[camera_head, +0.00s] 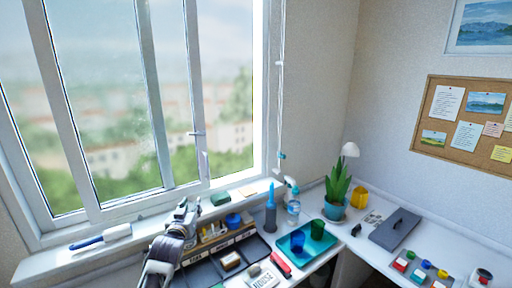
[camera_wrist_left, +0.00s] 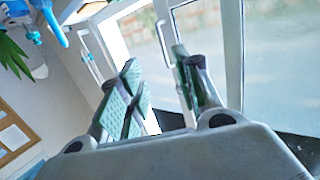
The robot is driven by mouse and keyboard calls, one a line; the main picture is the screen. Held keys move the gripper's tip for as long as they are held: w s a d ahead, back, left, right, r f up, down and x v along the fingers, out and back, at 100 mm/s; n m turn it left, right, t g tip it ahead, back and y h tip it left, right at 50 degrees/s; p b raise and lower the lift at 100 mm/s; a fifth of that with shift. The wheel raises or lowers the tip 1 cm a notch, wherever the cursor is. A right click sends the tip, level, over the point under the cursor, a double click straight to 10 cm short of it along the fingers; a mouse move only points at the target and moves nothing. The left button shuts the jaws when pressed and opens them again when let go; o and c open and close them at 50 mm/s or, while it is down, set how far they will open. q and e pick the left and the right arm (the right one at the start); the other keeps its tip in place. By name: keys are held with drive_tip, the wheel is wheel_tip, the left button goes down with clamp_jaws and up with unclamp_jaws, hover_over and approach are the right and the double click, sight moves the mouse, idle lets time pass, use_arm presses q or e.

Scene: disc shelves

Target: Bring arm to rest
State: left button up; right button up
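My left gripper (camera_head: 188,208) is raised over the desk in front of the window sill, at the lower left of the head view. In the left wrist view the two fingers of the left gripper (camera_wrist_left: 160,82) stand apart with nothing between them, so it is open and empty. Its fingers point up toward the window. My right arm and right gripper do not show in either view.
A dark compartment tray (camera_head: 205,272) lies below my left gripper. A teal tray (camera_head: 320,243), a blue bottle (camera_head: 270,215), a spray bottle (camera_head: 293,210) and a potted plant (camera_head: 334,210) stand to its right. The window handle (camera_head: 197,134) sticks out above.

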use_arm(q)
drive_tip(key=s+d+f+m+g, duration=0.1)
drive_tip(key=s+f+g, duration=0.4)
drive_tip(key=s+f, duration=0.7)
drive_tip(key=s+f+g, duration=0.5)
drive_tip(key=s+f, duration=0.2)
drive_tip(key=s, duration=0.9)
drive_tip(key=s+f+m+g, duration=0.1)
drive_tip(key=s+f+g, duration=0.15)
drive_tip(key=s, duration=0.95)
wheel_tip(320, 180, down, 32)
drive_tip(key=s+f+g, duration=0.1)
drive_tip(key=s+g, duration=0.1)
drive_tip(key=s+a+f, duration=0.1)
drive_tip(key=s+f, duration=0.8)
drive_tip(key=s, duration=0.2)
drive_tip(key=s+a+f+g, duration=0.1)
drive_tip(key=s+a+f, duration=0.1)
drive_tip(key=s+f, duration=0.8)
drive_tip(key=shift+s+a+f+m, duration=0.25)
drive_tip(key=shift+s+m, duration=0.05)
drive_tip(key=shift+s, duration=0.55)
drive_tip(key=shift+g, duration=0.25)
